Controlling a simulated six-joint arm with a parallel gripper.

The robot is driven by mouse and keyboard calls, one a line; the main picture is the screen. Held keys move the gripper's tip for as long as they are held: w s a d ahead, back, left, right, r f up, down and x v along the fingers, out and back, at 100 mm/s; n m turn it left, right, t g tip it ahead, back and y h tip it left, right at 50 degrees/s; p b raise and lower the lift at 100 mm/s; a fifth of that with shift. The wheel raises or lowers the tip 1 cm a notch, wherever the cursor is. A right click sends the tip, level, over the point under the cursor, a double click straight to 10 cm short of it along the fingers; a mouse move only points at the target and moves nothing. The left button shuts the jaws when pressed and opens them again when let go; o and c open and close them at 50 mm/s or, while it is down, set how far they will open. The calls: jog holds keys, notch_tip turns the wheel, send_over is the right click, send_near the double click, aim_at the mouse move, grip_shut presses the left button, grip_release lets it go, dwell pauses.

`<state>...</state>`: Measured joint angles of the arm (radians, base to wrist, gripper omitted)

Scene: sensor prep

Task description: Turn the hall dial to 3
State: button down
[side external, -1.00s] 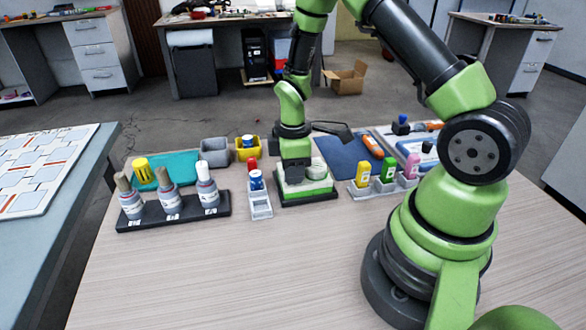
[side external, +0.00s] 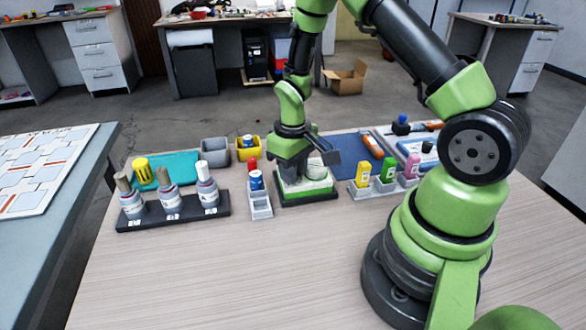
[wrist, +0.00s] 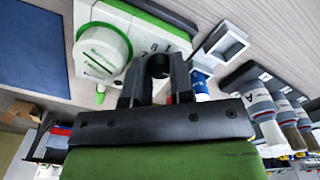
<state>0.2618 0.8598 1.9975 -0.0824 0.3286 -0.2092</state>
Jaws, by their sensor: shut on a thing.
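A white control unit with a green edge (side external: 306,193) stands on a dark base near the middle of the table; it also shows in the wrist view (wrist: 148,24). A white round dial (wrist: 102,50) with green marking shows uncovered on it, beside my gripper; in the side view it is the pale round top (side external: 316,168). My gripper (wrist: 158,66) points down onto the unit's other end, its dark fingers shut around a second knob, taken as the hall dial. The fingers mostly hide that knob. Printed digits show beside the fingers; the dial's setting cannot be read.
A small grey holder (side external: 261,208) with red- and blue-capped bottles stands close to the unit's left. A black rack (side external: 185,214) with several bottles is farther left. A grey stand (side external: 376,190) with coloured bottles is at right. The front table is clear.

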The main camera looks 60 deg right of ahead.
jog(key=shift+m, duration=1.1)
jog(key=c, duration=1)
grip_release()
jog(key=shift+o, duration=0.2)
jog(key=shift+r, duration=0.15)
jog(key=shift+r, duration=3.9)
